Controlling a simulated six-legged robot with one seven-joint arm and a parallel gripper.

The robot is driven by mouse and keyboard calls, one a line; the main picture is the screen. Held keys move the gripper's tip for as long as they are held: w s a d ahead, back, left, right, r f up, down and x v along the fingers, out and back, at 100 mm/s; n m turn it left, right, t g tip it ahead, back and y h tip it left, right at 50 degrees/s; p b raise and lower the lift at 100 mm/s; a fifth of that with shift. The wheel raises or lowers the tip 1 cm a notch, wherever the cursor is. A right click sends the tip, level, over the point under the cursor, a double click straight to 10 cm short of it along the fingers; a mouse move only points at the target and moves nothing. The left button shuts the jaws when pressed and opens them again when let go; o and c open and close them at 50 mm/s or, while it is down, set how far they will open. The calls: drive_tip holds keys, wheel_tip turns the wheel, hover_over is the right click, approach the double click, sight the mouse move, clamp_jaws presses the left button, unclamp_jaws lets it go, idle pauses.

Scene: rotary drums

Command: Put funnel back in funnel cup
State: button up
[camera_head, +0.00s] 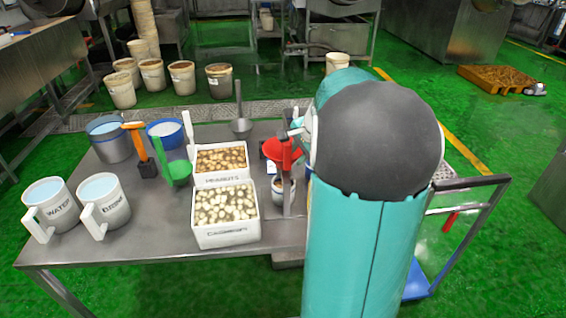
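A red funnel (280,151) shows at the right part of the metal table, just left of my arm. A small light cup (278,193) with dark contents stands below it, partly hidden by a grey upright post. I cannot tell whether this is the funnel cup. The funnel appears above this cup and apart from it. My gripper (293,133) is at the funnel's upper right edge, mostly hidden by my large teal and grey arm. The view does not show clearly whether its fingers are closed on the funnel.
White boxes of peanuts (220,177) and cashews (226,236) stand left of the funnel. Two white jugs (103,203), a metal pot (112,146), a green scoop (178,171) and a grey ladle (241,125) are also on the table (160,240).

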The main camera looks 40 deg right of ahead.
drive_tip(key=x, duration=0.5)
drive_tip(key=shift+w+f, duration=0.2)
drive_tip(key=shift+f, duration=0.15)
drive_tip(key=shift+c, duration=0.5)
clamp_jaws()
